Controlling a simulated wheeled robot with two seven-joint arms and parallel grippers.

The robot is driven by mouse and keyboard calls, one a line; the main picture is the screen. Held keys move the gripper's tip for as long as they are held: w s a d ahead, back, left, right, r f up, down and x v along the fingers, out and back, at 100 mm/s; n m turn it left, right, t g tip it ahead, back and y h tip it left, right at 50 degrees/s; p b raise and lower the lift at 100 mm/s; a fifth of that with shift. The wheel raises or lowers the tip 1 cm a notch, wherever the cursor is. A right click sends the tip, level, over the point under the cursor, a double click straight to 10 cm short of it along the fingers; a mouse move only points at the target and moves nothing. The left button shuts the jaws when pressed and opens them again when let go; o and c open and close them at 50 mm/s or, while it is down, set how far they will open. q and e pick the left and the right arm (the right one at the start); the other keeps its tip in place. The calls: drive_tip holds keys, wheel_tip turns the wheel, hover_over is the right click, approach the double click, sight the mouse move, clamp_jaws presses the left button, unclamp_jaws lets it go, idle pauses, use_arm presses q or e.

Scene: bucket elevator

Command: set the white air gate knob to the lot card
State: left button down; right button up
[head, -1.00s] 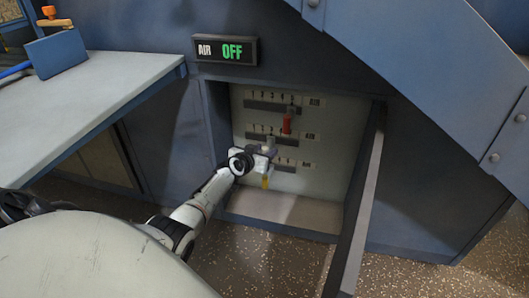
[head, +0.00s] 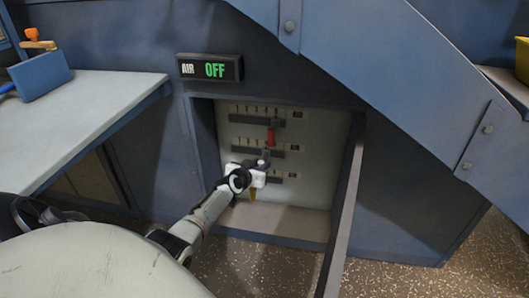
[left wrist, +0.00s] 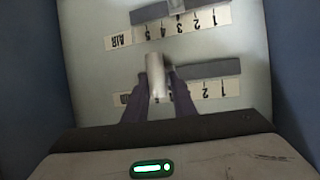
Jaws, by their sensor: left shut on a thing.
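The white air gate knob (left wrist: 155,77) stands out from the middle slotted row of the panel. It also shows in the head view (head: 265,154), partly hidden by my gripper. My left gripper (left wrist: 160,92) is shut on it, a dark finger on each side. The row's numbers 1 and 2 show upside down in the left wrist view; the knob and fingers hide the middle ones. A red knob (head: 271,136) hangs from the top row and a yellow knob (head: 253,195) from the bottom row. I cannot make out a lot card. My right gripper is not in view.
A grey worktop (head: 80,115) with a blue block (head: 40,82) is at left. A slanted blue chute (head: 390,70) crosses the upper right.

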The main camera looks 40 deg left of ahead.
use_arm(q)
drive_tip(key=c, duration=1.5)
unclamp_jaws()
drive_tip(key=shift+o, duration=0.2)
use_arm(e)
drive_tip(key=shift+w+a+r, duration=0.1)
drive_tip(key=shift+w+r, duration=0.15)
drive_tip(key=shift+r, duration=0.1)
use_arm(q)
drive_tip(key=shift+s+d+r+p, duration=0.15)
drive_tip(key=shift+s+r+p, duration=0.2)
drive_tip(key=shift+p, duration=0.25)
drive_tip(key=p+v, duration=0.2)
drive_tip(key=shift+s+d+r, duration=0.1)
drive_tip(key=shift+s+r, duration=0.1)
drive_tip(key=shift+s, duration=0.15)
drive_tip(key=p+v, duration=0.4)
drive_tip(key=v, duration=0.2)
drive_tip(key=shift+s+f, duration=0.15)
drive_tip(key=shift+s, duration=0.15)
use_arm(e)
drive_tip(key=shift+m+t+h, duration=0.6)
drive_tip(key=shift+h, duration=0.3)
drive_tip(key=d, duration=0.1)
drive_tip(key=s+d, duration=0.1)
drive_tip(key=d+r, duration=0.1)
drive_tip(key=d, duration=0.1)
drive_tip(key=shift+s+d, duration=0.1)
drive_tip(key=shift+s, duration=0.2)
